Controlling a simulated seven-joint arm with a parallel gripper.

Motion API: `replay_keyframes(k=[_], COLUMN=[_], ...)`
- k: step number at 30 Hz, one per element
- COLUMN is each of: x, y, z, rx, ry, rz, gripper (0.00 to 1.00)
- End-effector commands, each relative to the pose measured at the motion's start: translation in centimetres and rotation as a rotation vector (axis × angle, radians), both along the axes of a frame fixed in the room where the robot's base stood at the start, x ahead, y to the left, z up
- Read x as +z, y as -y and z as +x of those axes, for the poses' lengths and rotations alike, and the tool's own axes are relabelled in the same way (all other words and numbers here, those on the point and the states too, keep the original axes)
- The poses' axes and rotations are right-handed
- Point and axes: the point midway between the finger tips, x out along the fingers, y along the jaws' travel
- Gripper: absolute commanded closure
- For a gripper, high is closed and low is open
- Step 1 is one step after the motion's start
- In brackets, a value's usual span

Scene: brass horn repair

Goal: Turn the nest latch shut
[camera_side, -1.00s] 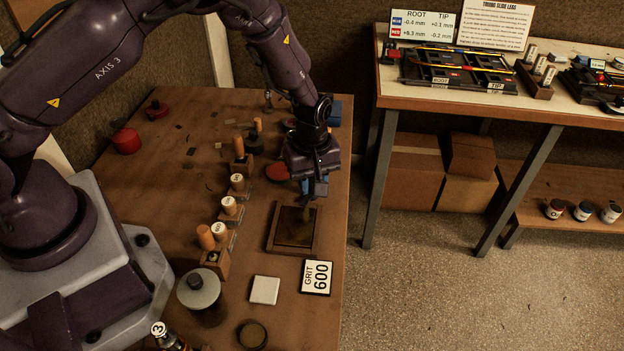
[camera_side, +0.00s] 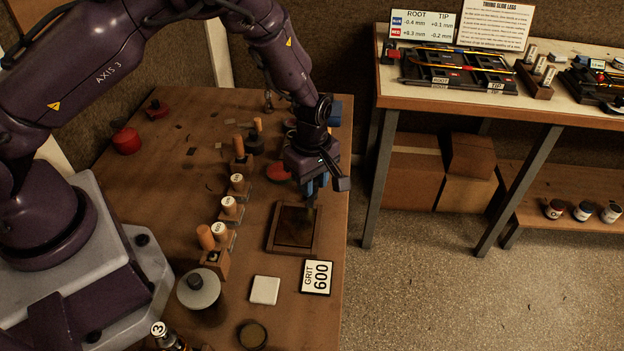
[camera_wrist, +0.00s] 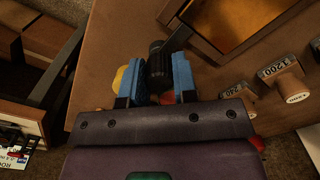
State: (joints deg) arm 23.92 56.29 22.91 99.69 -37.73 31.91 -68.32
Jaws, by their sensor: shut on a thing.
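My gripper (camera_side: 314,193) is low over the back edge of a square wooden-framed tray (camera_side: 272,244) with a dark recess. In the wrist view its blue fingers (camera_wrist: 157,84) are shut on a ribbed black knob (camera_wrist: 157,62), which I take to be the latch. A dark bar (camera_wrist: 182,36) reaches from the knob toward the wooden frame (camera_wrist: 216,43) at the upper right. The side view hides the knob behind the fingers. I cannot tell whether the latch is fully shut.
Several wooden-handled stamps stand in a row left of the tray, one (camera_side: 229,206) near it. A white square block (camera_side: 265,290) and a GRIT 600 card (camera_side: 317,276) lie in front. The bench's right edge is close to the tray.

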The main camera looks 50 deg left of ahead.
Motion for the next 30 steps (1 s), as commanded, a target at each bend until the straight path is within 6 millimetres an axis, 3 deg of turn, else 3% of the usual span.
replay_keyframes(k=[5, 6, 9, 20, 30], x=[0.07, 0.07, 0.05, 0.01, 0.02], y=[0.07, 0.06, 0.05, 0.01, -0.03], z=[-0.02, -0.02, -0.02, 0.00, 0.03], rx=[0.002, 0.001, 0.001, -0.068, -0.532], ry=[-0.001, -0.001, -0.001, 0.000, 0.001], rz=[-0.002, -0.002, -0.002, -0.001, -0.001], gripper=[0.97, 0.64, 0.48, 0.48, 0.48])
